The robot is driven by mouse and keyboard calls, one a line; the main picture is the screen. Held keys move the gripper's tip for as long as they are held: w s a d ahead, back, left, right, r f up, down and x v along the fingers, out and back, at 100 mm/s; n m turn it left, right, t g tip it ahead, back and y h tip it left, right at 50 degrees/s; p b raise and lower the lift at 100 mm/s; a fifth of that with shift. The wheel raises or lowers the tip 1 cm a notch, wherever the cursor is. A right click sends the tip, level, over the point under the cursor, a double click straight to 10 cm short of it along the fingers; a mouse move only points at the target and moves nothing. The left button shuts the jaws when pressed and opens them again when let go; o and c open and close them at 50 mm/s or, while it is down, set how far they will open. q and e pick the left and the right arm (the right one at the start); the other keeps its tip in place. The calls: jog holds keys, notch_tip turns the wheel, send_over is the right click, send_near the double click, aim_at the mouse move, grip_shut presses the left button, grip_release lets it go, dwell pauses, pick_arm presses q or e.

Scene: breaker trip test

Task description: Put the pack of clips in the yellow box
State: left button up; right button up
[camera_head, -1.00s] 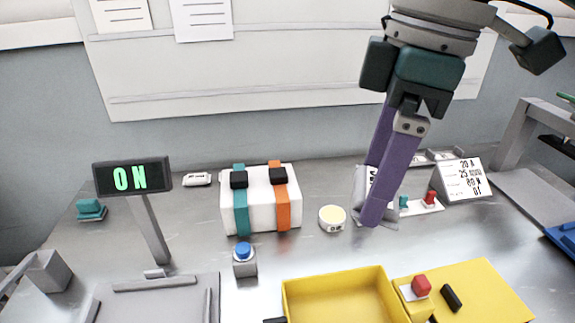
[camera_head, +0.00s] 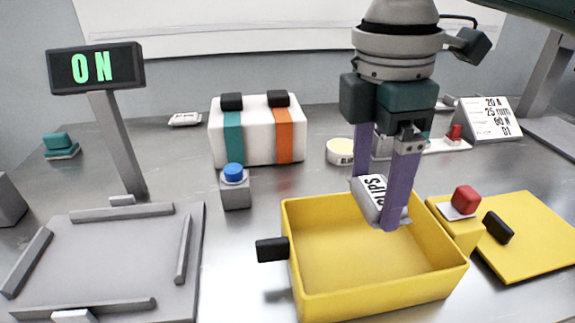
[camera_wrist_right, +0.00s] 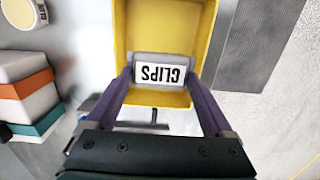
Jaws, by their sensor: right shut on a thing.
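The pack of clips (camera_head: 370,195) is a small grey and white pack with a "CLIPS" label. My right gripper (camera_head: 377,205) is shut on it, with a purple finger on each side. The pack is at the back part of the open yellow box (camera_head: 375,284), over or just inside its rear wall; its exact height is hard to tell. In the right wrist view the pack (camera_wrist_right: 162,73) sits between the fingers, with the yellow box (camera_wrist_right: 160,28) around and behind it. The box looks empty inside. My left gripper is not in view.
A yellow lid (camera_head: 540,235) with a black handle lies right of the box, beside a red button (camera_head: 466,199). A blue button (camera_head: 234,175), a white case with straps (camera_head: 258,135) and a round tin (camera_head: 341,151) stand behind. A grey tray (camera_head: 100,255) and "ON" display (camera_head: 95,68) are left.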

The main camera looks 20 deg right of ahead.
aim_at(357, 261)
notch_tip(357, 261, down, 10)
jog(key=shift+f+b, duration=0.2)
jog(key=shift+b, duration=0.9)
jog(key=shift+f, duration=0.1)
jog(key=o, duration=1.1)
jog(key=r+p, duration=0.1)
jog(key=r, duration=0.2)
jog(key=r+p, duration=0.1)
jog(key=r, duration=0.7)
jog(key=shift+w+a+p, duration=0.1)
jog(key=shift+a+p, duration=0.25)
jog(key=shift+p, duration=0.05)
jog(key=shift+r, duration=0.6)
